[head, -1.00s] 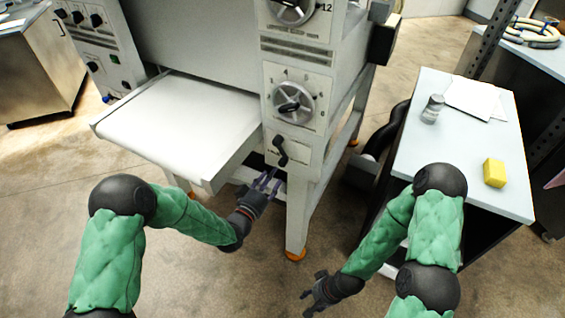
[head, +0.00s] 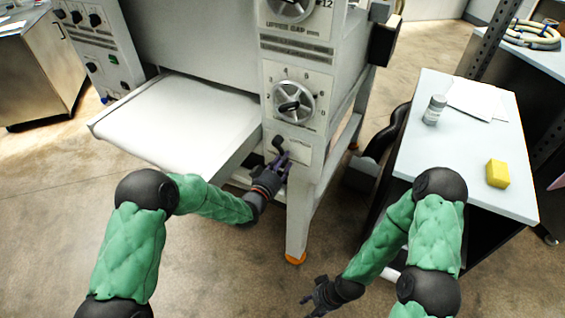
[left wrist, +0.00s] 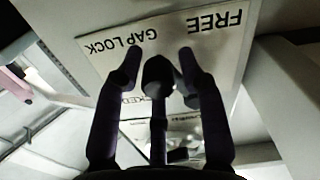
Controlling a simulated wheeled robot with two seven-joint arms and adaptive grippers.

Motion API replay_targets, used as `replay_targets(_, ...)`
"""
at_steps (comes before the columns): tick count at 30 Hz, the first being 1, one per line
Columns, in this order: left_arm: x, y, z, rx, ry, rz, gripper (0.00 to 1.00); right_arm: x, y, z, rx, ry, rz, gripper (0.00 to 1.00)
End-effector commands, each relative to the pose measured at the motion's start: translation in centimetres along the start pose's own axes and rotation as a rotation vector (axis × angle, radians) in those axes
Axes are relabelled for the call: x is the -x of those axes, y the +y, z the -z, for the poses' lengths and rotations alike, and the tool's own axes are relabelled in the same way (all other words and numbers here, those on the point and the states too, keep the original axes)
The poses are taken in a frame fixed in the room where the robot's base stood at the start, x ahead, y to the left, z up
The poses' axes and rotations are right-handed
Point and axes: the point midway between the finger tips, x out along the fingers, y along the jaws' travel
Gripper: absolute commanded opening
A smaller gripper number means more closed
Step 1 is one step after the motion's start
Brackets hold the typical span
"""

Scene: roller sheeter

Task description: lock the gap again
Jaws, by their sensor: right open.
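The gap lock lever (head: 278,143) is a short black handle on the machine's front post, below the lower handwheel. In the left wrist view its dark knob (left wrist: 158,76) stands before a plate (left wrist: 100,55) reading GAP LOCK and FREE, upside down. My left gripper (head: 283,160) is at the lever, with its fingers apart on either side of the knob in the wrist view. I cannot tell whether a finger touches it. The gripper partly hides the lever in the head view. My right gripper (head: 310,298) is open and empty, low over the floor.
The lower handwheel (head: 294,102) is just above the lever. The white feed table (head: 175,120) juts out to the left, above my left forearm. A side table (head: 460,150) at right holds a small jar (head: 433,110), papers (head: 474,98) and a yellow block (head: 497,174).

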Motion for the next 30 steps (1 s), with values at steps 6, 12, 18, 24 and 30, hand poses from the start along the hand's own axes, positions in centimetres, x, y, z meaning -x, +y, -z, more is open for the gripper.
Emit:
replay_targets(6, 0.0, 0.0, 0.1, -0.001, 0.002, 0.0, 0.0, 0.0, 0.0, 0.0, 0.0, 0.0, 0.0, 0.49)
replay_targets(12, 0.0, 0.0, 0.2, 0.005, 0.005, 0.001, 0.0, 0.0, 0.0, 0.0, 0.0, 0.0, 0.0, 0.49)
replay_targets(18, -0.1, 0.3, 0.5, 0.057, 0.008, 0.001, 0.0, -0.1, 0.0, 0.0, 0.0, 0.0, 0.0, 0.49)
replay_targets(24, -0.1, 1.1, 0.9, 0.181, 0.01, -0.001, 0.0, -0.3, 0.1, 0.0, 0.0, 0.0, 0.0, 0.49)
replay_targets(30, -0.1, 2.0, 1.6, 0.362, 0.013, -0.001, 0.0, -0.5, 0.2, 0.0, 0.0, 0.0, 0.0, 0.49)
